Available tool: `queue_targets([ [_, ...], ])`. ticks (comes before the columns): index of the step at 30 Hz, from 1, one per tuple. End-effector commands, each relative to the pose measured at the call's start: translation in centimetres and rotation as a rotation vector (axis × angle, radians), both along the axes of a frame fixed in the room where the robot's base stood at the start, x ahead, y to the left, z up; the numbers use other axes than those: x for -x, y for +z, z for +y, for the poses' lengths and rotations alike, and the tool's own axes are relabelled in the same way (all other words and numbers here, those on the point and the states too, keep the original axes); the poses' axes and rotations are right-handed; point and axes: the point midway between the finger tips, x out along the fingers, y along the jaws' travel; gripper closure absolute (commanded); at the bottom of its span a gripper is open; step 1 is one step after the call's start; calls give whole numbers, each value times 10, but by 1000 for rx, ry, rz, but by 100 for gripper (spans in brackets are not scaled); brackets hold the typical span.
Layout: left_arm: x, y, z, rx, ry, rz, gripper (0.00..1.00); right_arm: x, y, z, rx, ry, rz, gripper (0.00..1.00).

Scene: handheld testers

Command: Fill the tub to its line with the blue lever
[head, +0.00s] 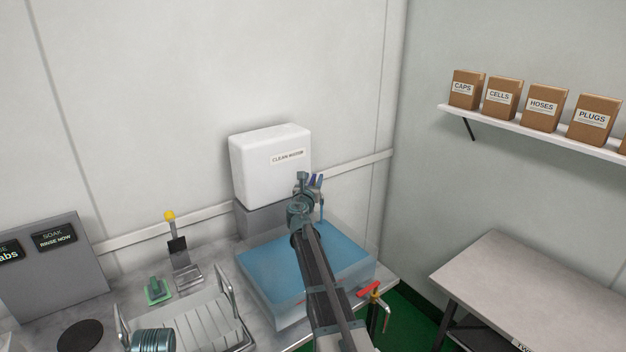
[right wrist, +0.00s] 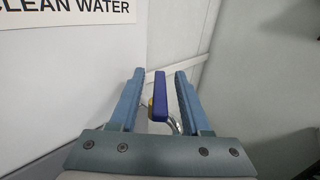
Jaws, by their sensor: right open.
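The clear tub (head: 262,298) stands on the bench below the white tank and holds blue water (head: 340,262). I cannot make out its fill line. In the right wrist view the blue lever (right wrist: 159,98) stands upright between the two fingers, with gaps on both sides. My right gripper (right wrist: 159,76) is open around it, not closed on it. In the head view my right gripper (head: 314,181) is at the right of the tank, above the tub's far side, and my arm hides part of the tub. My left gripper is not in view.
The white tank (head: 262,172) is labelled clean water. A red-handled tap (head: 369,288) sits at the tub's front right. A wire rack (head: 205,330), a green block (head: 157,290) and a yellow-topped stand (head: 178,245) are left of the tub. A side table (head: 530,270) stands right.

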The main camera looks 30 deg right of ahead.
Motion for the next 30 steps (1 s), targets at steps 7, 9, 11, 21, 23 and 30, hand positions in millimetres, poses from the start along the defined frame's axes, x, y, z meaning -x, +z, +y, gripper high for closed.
queue_targets([
  [7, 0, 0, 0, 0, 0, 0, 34, -3, 0, -3, 0, 0, 0, 52],
  [9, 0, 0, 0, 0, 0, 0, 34, -3, 0, -3, 0, 0, 0, 52],
  [11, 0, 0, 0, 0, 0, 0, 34, -3, 0, -3, 0, 0, 0, 54],
  [21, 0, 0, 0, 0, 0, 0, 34, -3, 0, -2, 0, 0, 0, 100],
  [23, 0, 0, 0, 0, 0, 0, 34, -3, 0, -2, 0, 0, 0, 100],
  [30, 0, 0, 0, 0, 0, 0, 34, -3, 0, -2, 0, 0, 0, 100],
])
